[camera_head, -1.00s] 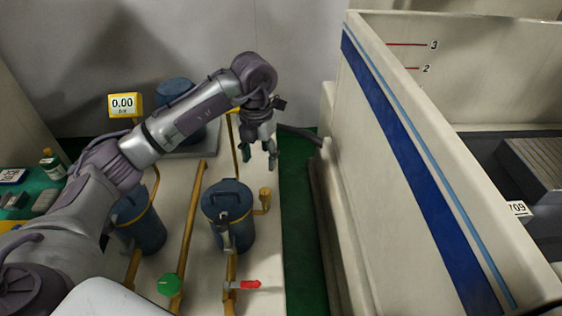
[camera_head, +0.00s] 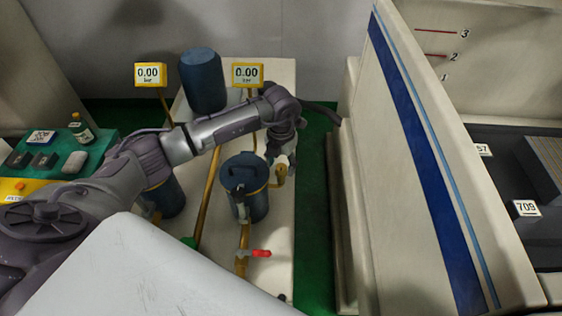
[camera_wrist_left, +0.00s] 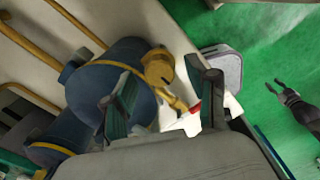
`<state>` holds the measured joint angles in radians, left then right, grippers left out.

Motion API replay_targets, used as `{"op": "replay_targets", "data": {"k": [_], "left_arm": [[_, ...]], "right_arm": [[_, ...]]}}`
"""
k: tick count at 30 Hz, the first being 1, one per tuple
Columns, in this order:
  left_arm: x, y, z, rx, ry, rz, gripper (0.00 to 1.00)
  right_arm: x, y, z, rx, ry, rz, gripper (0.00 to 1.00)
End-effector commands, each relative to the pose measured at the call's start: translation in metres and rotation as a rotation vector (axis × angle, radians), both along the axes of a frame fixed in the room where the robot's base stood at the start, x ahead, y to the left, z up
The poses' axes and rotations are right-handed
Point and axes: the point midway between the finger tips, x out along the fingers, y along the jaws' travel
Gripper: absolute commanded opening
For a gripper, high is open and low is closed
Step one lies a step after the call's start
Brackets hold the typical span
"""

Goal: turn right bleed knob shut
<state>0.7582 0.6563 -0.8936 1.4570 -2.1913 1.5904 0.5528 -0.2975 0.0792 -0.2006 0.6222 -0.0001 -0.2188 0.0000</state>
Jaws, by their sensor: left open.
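The right bleed knob (camera_head: 281,171) is a small yellow knob on the right side of the right blue filter canister (camera_head: 250,204). It also shows in the left wrist view (camera_wrist_left: 158,66), beside the canister (camera_wrist_left: 112,80). My left gripper (camera_head: 290,160) is at the knob's upper right in the head view, its fingers partly hidden by my wrist. In the left wrist view its two fingers (camera_wrist_left: 166,92) are spread and empty, with the knob showing in the gap beyond the tips. I cannot tell whether they touch it. My right gripper (camera_wrist_left: 276,88) shows small over the green floor, fingers apart.
A red-handled valve (camera_head: 261,253) sits in front of the canister. Two gauges reading 0.00 (camera_head: 247,74) and a taller blue cylinder (camera_head: 203,80) stand behind. A beige machine wall with a blue stripe (camera_head: 418,150) rises to the right, past a strip of green floor (camera_head: 313,210).

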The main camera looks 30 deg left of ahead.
Motion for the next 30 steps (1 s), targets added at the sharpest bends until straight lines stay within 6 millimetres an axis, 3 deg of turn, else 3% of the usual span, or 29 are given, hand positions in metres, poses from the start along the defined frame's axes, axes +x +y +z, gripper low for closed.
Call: {"op": "replay_targets", "data": {"k": [11,21,30], "left_arm": [[-0.0003,-0.0002,-0.0073,0.000,0.000,0.000,0.58],[-0.0002,0.0000,-0.0068,0.000,0.000,0.000,0.03],[0.0003,0.0006,-0.0077,0.001,-0.001,-0.027,0.00]], "right_arm": [[-0.0011,-0.0002,0.0014,0.000,0.002,0.000,0.40],[-0.0041,-0.0007,0.0012,-0.001,0.007,0.000,0.40],[-0.0045,-0.0010,-0.0037,-0.002,0.008,0.000,0.40]]}}
